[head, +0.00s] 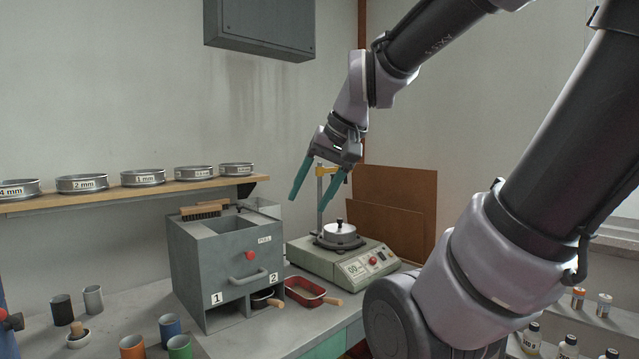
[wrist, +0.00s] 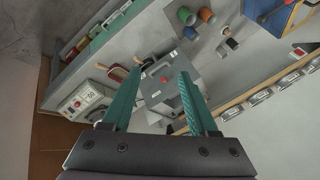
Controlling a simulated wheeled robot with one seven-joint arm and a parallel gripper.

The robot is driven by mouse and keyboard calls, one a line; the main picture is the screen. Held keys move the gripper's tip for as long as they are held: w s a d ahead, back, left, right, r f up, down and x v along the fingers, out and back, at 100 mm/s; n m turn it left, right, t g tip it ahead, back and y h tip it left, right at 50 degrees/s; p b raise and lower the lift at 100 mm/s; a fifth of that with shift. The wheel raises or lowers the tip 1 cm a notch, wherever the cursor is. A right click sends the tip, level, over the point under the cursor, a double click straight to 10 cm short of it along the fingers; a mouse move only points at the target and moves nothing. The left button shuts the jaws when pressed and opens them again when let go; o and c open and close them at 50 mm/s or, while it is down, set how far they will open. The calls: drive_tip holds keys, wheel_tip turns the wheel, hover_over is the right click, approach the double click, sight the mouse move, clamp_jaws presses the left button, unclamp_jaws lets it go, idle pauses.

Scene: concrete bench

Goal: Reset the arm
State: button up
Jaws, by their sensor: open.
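My gripper (head: 318,185) has two long teal fingers spread wide apart with nothing between them. In the head view it hangs in the air above the bench, between the grey box and the sieve shaker. In the wrist view my gripper (wrist: 155,92) shows its fingers reaching up over the grey box (wrist: 165,82), well above it. My arm reaches in from the right of the head view and bends down to the gripper.
The grey box (head: 232,262), marked 1 and 2, stands on the bench beside a red scoop (head: 303,291) and a shaker (head: 350,263) with a lidded pan (head: 339,233). Several sieves (head: 143,177) line the wall shelf. Coloured cups (head: 170,328) stand at front left. A wall cabinet (head: 262,24) hangs above.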

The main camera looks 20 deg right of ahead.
drive_tip(key=shift+s+d+r+t+h, duration=0.3)
drive_tip(key=shift+r+t, duration=0.1)
drive_tip(key=shift+r, duration=0.1)
drive_tip(key=shift+s+d+r+t+h, duration=0.3)
drive_tip(key=shift+r+t, duration=0.1)
drive_tip(key=shift+r, duration=0.1)
idle(0.7)
